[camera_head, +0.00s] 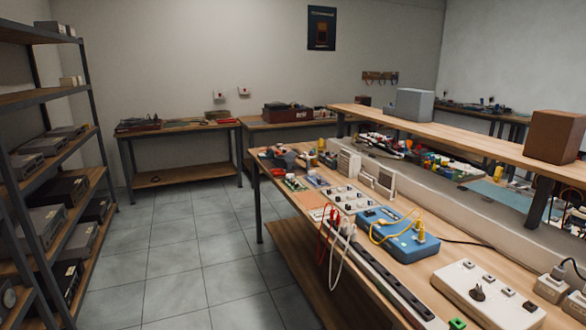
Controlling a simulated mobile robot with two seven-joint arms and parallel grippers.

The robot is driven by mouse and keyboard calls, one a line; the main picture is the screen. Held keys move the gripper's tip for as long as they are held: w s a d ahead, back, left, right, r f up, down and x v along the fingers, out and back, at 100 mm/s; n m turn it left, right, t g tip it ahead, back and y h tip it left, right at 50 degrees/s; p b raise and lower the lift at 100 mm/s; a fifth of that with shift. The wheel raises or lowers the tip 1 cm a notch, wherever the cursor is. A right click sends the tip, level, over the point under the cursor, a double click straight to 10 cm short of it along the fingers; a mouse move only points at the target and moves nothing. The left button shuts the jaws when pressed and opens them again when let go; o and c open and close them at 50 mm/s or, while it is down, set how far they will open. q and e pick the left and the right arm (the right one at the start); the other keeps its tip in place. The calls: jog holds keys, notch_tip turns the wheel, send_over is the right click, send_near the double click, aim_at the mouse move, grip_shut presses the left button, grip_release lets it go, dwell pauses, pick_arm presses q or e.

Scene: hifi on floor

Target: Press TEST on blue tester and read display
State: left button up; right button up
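The blue tester (402,242) lies on the long wooden workbench (445,254) right of centre in the head view. A yellow lead loops over it and runs to yellow plugs at its right end. Its front face is small and partly crossed by the lead, so I cannot make out the TEST button or read a display. Neither of my grippers shows in the view.
A power strip (385,278) and red and white cables lie along the bench's front edge. A white switch panel (478,292) sits to the right. A raised shelf (465,137) runs behind. Open tiled floor (195,255) lies left, beside metal shelving (50,185).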

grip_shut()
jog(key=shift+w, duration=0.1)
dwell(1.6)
